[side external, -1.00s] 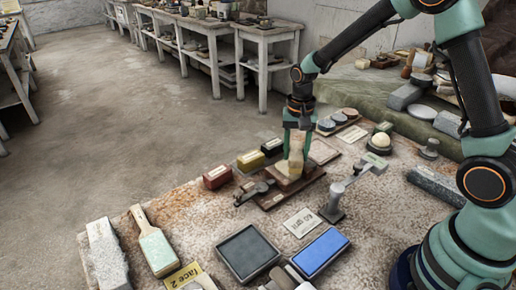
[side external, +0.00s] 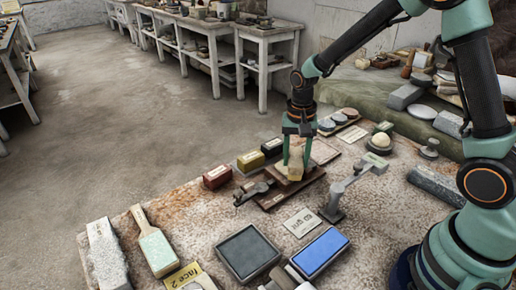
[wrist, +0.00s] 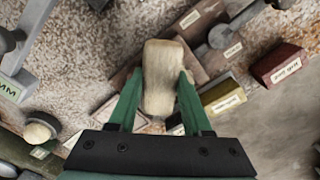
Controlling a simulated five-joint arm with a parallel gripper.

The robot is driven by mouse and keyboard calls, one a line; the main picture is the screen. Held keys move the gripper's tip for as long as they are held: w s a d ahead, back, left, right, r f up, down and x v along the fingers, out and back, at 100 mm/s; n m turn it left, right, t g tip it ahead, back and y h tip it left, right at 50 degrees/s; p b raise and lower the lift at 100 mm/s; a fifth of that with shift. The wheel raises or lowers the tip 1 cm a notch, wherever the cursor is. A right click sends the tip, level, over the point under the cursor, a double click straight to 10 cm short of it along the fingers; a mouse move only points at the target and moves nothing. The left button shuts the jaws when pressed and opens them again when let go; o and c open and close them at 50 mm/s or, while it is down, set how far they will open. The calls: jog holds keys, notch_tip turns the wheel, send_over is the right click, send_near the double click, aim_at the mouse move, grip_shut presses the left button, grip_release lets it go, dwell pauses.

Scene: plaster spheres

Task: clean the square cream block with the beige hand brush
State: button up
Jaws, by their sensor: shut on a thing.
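My gripper (side external: 297,160) is shut on the beige hand brush (side external: 296,169), over the brown wooden fixture (side external: 281,198) near the middle of the bench. In the wrist view the brush (wrist: 160,72) is a pale, worn, oblong body between the green fingers of my gripper (wrist: 158,88). The wooden fixture (wrist: 124,76) shows on both sides of the brush. I cannot make out the square cream block apart from the brush; it seems hidden beneath. I cannot tell whether the bristles touch it.
A red box (side external: 217,177) and an olive box (side external: 250,161) stand behind left. A metal gauge stand (side external: 338,200) rises close on the right. A dark tray (side external: 247,252), a blue pad (side external: 320,252) and another brush (side external: 156,247) lie in front.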

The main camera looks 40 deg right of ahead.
aim_at(296, 147)
jog(key=shift+w+d, duration=1.45)
jog(key=shift+d, duration=0.05)
jog(key=shift+s+a+r, duration=0.1)
jog(key=shift+s+a+r, duration=0.6)
jog(key=shift+s+a, duration=0.1)
jog(key=shift+a, duration=0.05)
jog(key=shift+w+f, duration=0.1)
jog(key=shift+w, duration=1.1)
jog(key=shift+f, duration=0.65)
